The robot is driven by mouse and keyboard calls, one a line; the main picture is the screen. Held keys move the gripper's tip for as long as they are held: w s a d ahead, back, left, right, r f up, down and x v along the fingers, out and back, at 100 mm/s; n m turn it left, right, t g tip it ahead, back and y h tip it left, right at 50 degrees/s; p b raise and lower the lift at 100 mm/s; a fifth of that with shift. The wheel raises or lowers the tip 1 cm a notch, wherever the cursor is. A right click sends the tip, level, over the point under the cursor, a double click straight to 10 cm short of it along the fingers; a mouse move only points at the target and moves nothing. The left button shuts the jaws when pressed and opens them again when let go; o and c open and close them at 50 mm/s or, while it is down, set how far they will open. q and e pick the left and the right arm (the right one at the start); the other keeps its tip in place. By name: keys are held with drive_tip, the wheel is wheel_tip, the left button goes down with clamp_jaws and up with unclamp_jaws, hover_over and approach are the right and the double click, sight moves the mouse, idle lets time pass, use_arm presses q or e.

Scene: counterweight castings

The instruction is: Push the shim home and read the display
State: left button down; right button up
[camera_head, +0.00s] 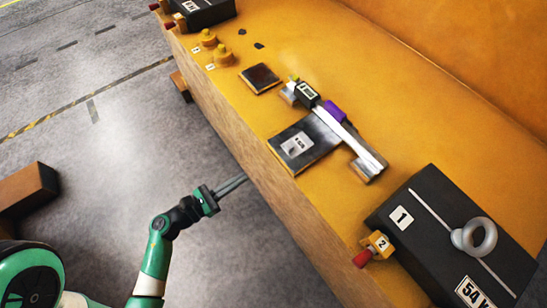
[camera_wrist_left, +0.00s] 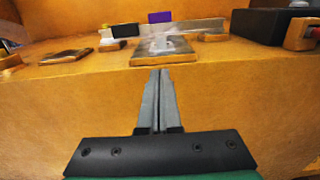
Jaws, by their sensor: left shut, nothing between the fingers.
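A dark, flat plate with a white label, perhaps the shim (camera_head: 315,134), lies on the orange bench near its front edge. Its far side meets a silver bar (camera_head: 358,146) resting on end blocks; whether it goes under the bar is unclear. The bar carries a purple block (camera_head: 335,110) and a small black box with a pale label, perhaps the display (camera_head: 307,94); its text is too small to read. My left gripper (camera_head: 245,179) is shut and empty, just off the bench's front, pointing toward the plate. In the left wrist view the fingertips (camera_wrist_left: 160,72) show below the plate (camera_wrist_left: 150,59).
A large black box (camera_head: 455,225) with a pale ring (camera_head: 474,238) stands at the bench's right. A smaller dark plate (camera_head: 260,78) and yellow knobbed weights (camera_head: 222,56) lie left of the bar. Another black box (camera_head: 207,12) stands at the far left.

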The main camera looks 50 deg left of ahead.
sight(286, 150)
use_arm(q)
drive_tip(key=w, duration=0.9)
drive_tip(key=w+d, duration=0.1)
drive_tip(key=w, duration=0.4)
drive_tip(key=shift+r, duration=0.15)
